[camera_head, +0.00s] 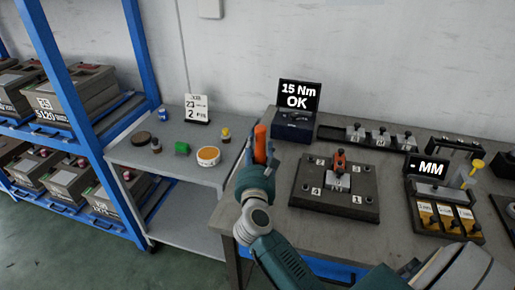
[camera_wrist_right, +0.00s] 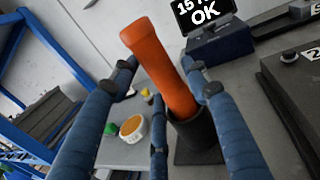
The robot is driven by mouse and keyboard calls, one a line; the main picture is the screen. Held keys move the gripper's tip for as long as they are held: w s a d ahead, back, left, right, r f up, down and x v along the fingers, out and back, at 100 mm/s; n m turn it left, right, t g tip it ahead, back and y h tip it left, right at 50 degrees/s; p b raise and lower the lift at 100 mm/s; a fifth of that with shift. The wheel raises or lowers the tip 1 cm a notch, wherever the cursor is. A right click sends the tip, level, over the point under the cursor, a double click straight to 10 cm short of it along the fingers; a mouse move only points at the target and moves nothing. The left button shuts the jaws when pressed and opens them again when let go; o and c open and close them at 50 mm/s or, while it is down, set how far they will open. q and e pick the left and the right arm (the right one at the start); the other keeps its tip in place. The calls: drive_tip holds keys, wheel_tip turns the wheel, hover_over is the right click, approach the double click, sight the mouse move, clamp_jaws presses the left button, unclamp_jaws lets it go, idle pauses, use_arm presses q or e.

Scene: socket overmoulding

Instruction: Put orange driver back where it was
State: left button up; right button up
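The orange driver (camera_head: 261,138) stands near the left edge of the workbench, its orange handle up. In the right wrist view, the orange driver (camera_wrist_right: 160,65) leans slightly, and its lower end is inside a dark cylindrical holder (camera_wrist_right: 193,138) on a dark base. My right gripper (camera_head: 262,160) is around the driver at the bench's left end. In the right wrist view, the blue fingers of my right gripper (camera_wrist_right: 165,90) are spread on both sides of the handle, with visible gaps, so it looks open. My left gripper is not in view.
A torque display (camera_head: 296,112) reading "15 Nm OK" stands just behind the driver. A dark numbered fixture (camera_head: 300,197) is to its right. A grey side table (camera_head: 165,165) at left carries small pots and a "2" sign. Blue shelving (camera_head: 68,70) stands farther left.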

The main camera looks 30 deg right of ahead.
drive_tip(key=shift+r, duration=0.2)
drive_tip(key=v, duration=1.2)
drive_tip(key=shift+b, duration=0.4)
drive_tip(key=shift+a+r, duration=0.1)
